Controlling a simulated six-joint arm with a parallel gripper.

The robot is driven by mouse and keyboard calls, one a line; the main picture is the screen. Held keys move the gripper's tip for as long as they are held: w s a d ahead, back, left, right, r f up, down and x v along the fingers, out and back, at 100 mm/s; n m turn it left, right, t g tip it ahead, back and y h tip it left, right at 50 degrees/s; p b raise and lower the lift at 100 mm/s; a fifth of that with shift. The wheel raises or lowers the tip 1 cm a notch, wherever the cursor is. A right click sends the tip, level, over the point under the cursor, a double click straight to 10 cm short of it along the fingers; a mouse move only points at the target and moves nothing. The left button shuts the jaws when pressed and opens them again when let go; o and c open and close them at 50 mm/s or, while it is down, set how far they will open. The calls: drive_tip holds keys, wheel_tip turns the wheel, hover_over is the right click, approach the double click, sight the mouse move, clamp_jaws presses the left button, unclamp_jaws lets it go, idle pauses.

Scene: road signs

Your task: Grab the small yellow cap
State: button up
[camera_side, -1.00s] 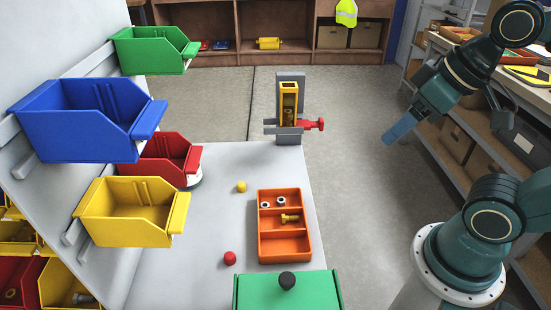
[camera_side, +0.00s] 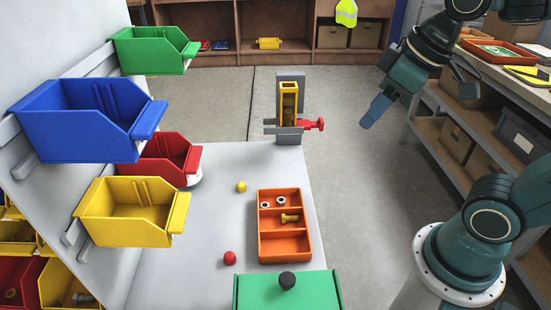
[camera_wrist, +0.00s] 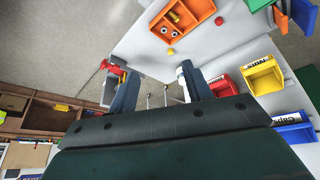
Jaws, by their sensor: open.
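The small yellow cap (camera_side: 241,187) sits on the grey table top, left of the orange tray (camera_side: 262,241). In the wrist view a small yellow cap (camera_wrist: 170,51) shows on the table, beside the tray and beyond my fingers. My gripper (camera_side: 371,111) is in the air to the right of the table, well apart from the cap. In the wrist view its two fingers (camera_wrist: 160,88) are spread with nothing held between them.
A small red cap (camera_side: 230,258) lies nearer on the table. The tray holds nuts and a yellow bolt (camera_side: 290,217). A grey vise (camera_side: 289,137) with a yellow part stands at the far edge. A green box (camera_side: 262,290) is in front; bins (camera_side: 80,125) hang left.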

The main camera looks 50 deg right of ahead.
drive_tip(key=w+f+n+g+y, duration=0.15)
drive_tip(key=w+f+n, duration=0.35)
drive_tip(key=w, duration=0.7)
drive_tip(key=w+f+n+g+y, duration=0.15)
drive_tip(key=w+f+n, duration=0.35)
drive_tip(key=w, duration=0.6)
drive_tip(key=w+f+n+g+y, duration=0.1)
drive_tip(key=w+f+n, duration=0.2)
drive_tip(key=w+f, duration=0.3)
wheel_tip(320, 180, down, 4)
drive_tip(key=shift+w+r, duration=0.15)
drive_tip(key=shift+w, duration=0.25)
hover_over(243, 183)
drive_tip(key=d, duration=0.3)
drive_tip(key=shift+s+a+f, duration=0.1)
drive_tip(key=shift+a+f, duration=0.05)
drive_tip(key=shift+f, duration=3.8)
drive_tip(key=shift+f, duration=0.1)
drive_tip(key=shift+s+x, duration=0.2)
drive_tip(key=shift+x, duration=2.3)
drive_tip(key=shift+w+a, duration=0.1)
drive_tip(key=shift+a, duration=0.05)
